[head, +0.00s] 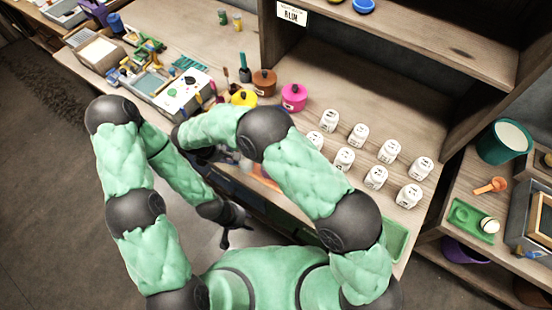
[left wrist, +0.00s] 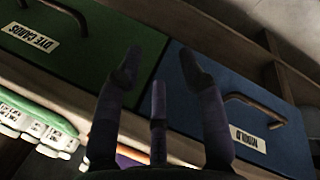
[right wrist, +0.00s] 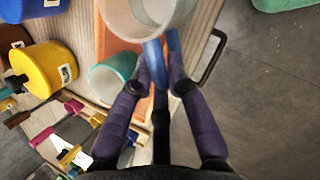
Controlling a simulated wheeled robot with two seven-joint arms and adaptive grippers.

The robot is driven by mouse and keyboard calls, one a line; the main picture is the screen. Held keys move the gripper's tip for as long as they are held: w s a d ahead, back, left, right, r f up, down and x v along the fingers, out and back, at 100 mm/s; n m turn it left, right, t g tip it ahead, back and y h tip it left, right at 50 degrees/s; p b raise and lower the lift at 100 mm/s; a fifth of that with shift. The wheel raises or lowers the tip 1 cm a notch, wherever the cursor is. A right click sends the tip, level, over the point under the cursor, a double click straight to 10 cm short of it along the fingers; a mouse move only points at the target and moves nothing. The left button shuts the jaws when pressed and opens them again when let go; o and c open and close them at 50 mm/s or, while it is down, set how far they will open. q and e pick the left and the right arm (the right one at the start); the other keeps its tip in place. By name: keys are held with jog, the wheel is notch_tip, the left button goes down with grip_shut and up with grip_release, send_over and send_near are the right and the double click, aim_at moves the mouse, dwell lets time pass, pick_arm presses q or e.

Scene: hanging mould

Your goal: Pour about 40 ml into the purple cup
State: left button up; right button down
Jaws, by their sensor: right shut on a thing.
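My right gripper (right wrist: 160,85) is shut on the blue handle (right wrist: 173,55) of a pale, translucent vessel (right wrist: 150,12) at the top of the right wrist view. The vessel is cut off by the frame, so its contents are hidden. A teal cup (right wrist: 112,80) is beside it, over the bench. In the head view my right gripper is hidden behind my own arm. My left gripper (head: 236,232) is low in front of the bench. Its fingers are apart and empty in the left wrist view (left wrist: 162,75). I cannot make out a purple cup for certain near the vessel.
Yellow (head: 244,98), brown (head: 264,82) and pink (head: 293,97) pots stand on the bench with several white jars (head: 376,177) to their right. Green (left wrist: 80,50) and blue (left wrist: 240,110) drawers face my left gripper. A purple container (head: 460,251) is low right.

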jog(key=shift+s+a, duration=0.1)
jog(key=shift+a, duration=0.05)
jog(key=shift+r, duration=0.1)
jog(key=shift+d+r+y, duration=0.3)
jog(key=shift+r, duration=0.05)
jog(key=d+r+y+p, duration=0.1)
jog(key=r, duration=0.1)
jog(key=d+r+y+p, duration=0.1)
jog(key=r, duration=0.1)
jog(key=d+r+y+p, duration=0.1)
jog(key=r, duration=0.2)
jog(key=shift+s+d+t+y+p, duration=0.2)
jog(key=shift+s+t+y+p, duration=0.1)
jog(key=d+y, duration=0.1)
jog(key=y, duration=0.1)
jog(key=d+y, duration=0.1)
jog(key=d, duration=0.1)
jog(key=d+r+m+y, duration=0.1)
jog(key=d+y, duration=0.1)
jog(key=shift+s+t+y+p, duration=0.3)
jog(key=shift+s+t, duration=0.05)
jog(key=shift+t, duration=0.05)
jog(key=shift+d+y, duration=0.25)
jog(key=shift+y, duration=0.15)
jog(key=shift+w, duration=0.1)
